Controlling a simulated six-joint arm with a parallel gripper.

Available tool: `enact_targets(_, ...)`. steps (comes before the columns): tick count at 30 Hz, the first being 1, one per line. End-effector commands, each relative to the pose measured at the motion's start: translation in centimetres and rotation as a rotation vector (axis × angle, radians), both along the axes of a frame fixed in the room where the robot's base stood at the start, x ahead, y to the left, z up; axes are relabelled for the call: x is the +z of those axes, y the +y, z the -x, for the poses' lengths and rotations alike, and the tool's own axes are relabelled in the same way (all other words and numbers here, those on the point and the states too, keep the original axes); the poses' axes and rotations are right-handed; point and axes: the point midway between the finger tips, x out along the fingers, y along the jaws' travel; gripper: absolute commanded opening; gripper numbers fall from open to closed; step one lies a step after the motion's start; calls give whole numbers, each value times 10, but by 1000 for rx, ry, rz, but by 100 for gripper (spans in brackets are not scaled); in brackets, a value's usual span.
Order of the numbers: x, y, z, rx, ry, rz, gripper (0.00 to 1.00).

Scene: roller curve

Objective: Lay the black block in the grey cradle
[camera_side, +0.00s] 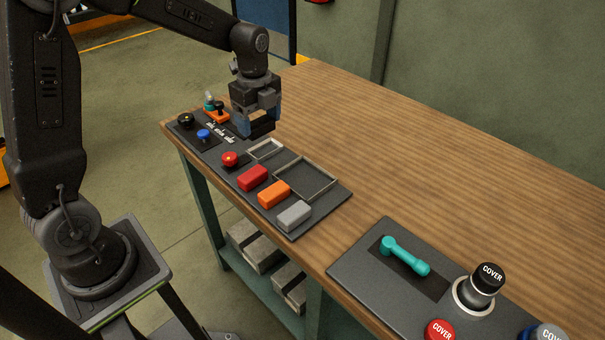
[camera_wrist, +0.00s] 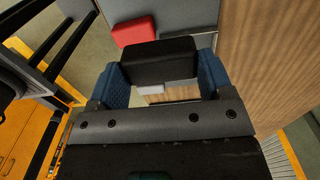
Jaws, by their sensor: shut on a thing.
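The black block (camera_side: 261,131) is held between the blue fingers of my gripper (camera_side: 257,120), which is shut on it. The block also shows crosswise between both fingers in the wrist view (camera_wrist: 160,62). It appears to be above the dark panel, behind and left of a small grey-rimmed frame (camera_side: 251,156). A larger grey-rimmed tray (camera_side: 333,188) lies to the right of that frame. I cannot tell for certain which of the two is the grey cradle. The block's underside and its gap to the panel are hidden.
A red block (camera_side: 252,177), an orange block (camera_side: 273,194) and a grey block (camera_side: 294,215) line the panel's front edge. A red button (camera_side: 230,159) and a blue knob (camera_side: 203,134) stand to the left. The wooden bench (camera_side: 420,150) behind is clear.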

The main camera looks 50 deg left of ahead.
Motion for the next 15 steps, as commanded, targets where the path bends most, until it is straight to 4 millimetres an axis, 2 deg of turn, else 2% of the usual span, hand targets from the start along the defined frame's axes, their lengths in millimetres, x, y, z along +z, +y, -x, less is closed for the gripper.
enact_targets(9,-40,-63,-25,-7,3,0,50)
enact_targets(15,-61,-94,-38,-3,2,0,50)
